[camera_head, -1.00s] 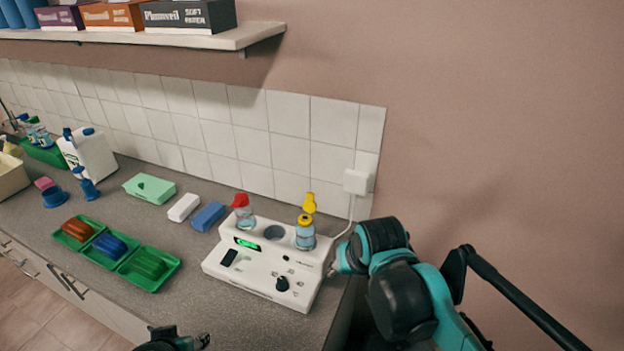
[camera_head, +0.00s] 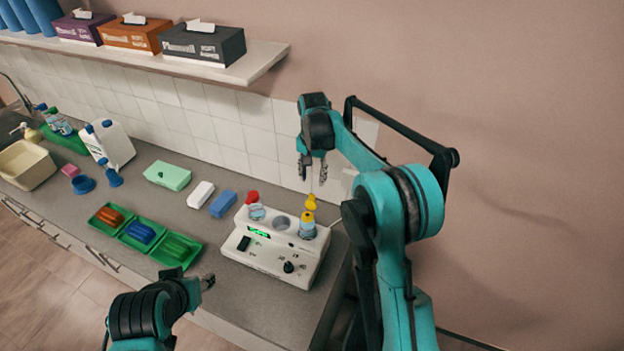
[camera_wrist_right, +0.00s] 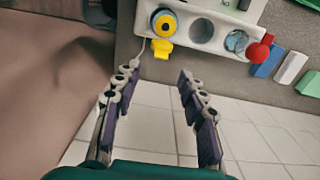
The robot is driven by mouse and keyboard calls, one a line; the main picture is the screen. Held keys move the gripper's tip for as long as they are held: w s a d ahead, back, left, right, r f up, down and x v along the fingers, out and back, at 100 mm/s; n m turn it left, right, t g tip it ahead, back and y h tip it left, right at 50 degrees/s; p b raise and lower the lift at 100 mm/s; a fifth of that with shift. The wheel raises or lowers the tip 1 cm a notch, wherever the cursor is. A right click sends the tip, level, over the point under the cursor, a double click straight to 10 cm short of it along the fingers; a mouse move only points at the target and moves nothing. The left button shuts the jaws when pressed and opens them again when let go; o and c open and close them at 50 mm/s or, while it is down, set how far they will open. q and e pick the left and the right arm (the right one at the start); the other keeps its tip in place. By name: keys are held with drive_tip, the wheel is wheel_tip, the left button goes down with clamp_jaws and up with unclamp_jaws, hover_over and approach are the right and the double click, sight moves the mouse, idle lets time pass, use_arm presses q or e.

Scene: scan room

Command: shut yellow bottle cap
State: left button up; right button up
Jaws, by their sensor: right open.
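The yellow-capped bottle (camera_head: 308,230) stands upright in the right well of a white device (camera_head: 272,256). Its yellow cap (camera_head: 311,202) is flipped open, tilted up at the back of the neck. In the right wrist view the bottle (camera_wrist_right: 165,23) shows from above, with the cap (camera_wrist_right: 161,49) hanging out to one side. My right gripper (camera_head: 312,178) is open and empty, pointing down above and behind the bottle, apart from it. My left gripper (camera_head: 209,282) is low at the counter's front edge; its jaws are too small to read.
A red-capped bottle (camera_head: 256,212) stands in the device's left well, with an empty well between. A blue block (camera_head: 222,204), a white block (camera_head: 201,194) and green trays (camera_head: 178,251) lie left. The tiled wall (camera_head: 232,134) and shelf (camera_head: 240,70) are close behind.

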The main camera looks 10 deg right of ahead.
sight(312, 195)
drive_tip(key=shift+w, duration=0.15)
wheel_tip(312, 195, down, 8)
drive_tip(key=shift+p, duration=0.4)
clamp_jaws()
